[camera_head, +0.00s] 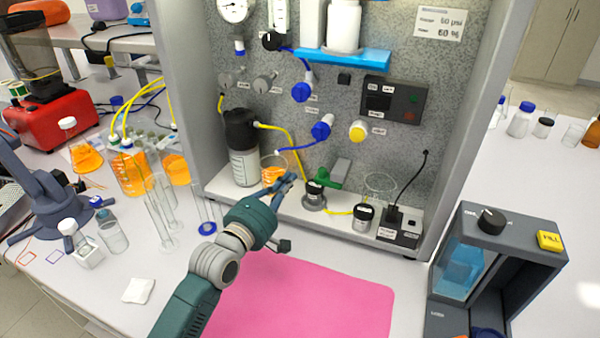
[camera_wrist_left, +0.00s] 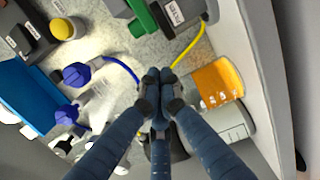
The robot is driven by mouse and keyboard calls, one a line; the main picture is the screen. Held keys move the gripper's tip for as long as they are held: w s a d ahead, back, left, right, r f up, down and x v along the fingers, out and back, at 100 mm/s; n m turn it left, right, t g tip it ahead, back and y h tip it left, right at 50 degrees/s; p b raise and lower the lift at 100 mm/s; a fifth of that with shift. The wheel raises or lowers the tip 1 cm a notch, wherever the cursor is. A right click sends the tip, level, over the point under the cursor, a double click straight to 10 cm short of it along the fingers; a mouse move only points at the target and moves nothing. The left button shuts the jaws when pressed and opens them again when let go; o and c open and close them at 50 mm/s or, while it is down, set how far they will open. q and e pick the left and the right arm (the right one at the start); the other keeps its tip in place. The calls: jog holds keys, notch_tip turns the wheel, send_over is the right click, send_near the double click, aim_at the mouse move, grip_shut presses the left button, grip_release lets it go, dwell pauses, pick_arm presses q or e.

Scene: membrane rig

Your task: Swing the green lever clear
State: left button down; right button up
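The green lever (camera_head: 326,178) sits low on the speckled rig panel, beside a grey block. In the left wrist view the green lever (camera_wrist_left: 142,18) shows at the top edge, partly cut off, next to a labelled dark part. My left gripper (camera_head: 284,183) is in front of the panel, to the left of the lever and apart from it. In the left wrist view its fingertips (camera_wrist_left: 158,80) are together with nothing visible between them. My right gripper is not in view.
A beaker of orange liquid (camera_head: 272,175) stands right behind my left gripper. A dark-topped bottle (camera_head: 243,150) is to its left. Black-capped jars (camera_head: 314,196) and an empty glass beaker (camera_head: 380,186) stand along the rig's ledge. The pink mat (camera_head: 310,300) is bare.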

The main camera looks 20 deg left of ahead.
aim_at(312, 156)
pick_arm(q)
jog(key=w, duration=0.2)
jog(key=w+p, duration=0.1)
jog(key=w, duration=0.2)
jog(key=w+d, duration=0.1)
jog(key=w, duration=0.2)
jog(key=shift+w+d+r, duration=0.1)
jog(key=shift+r, duration=0.05)
jog(key=shift+d+p, duration=0.35)
jog(key=shift+p, duration=0.25)
jog(key=shift+s+d+p, duration=0.65)
jog(key=shift+s+d, duration=0.25)
jog(key=shift+s, duration=0.25)
jog(key=shift+s+d, duration=0.15)
jog(key=shift+s, duration=0.05)
jog(key=shift+w, duration=0.1)
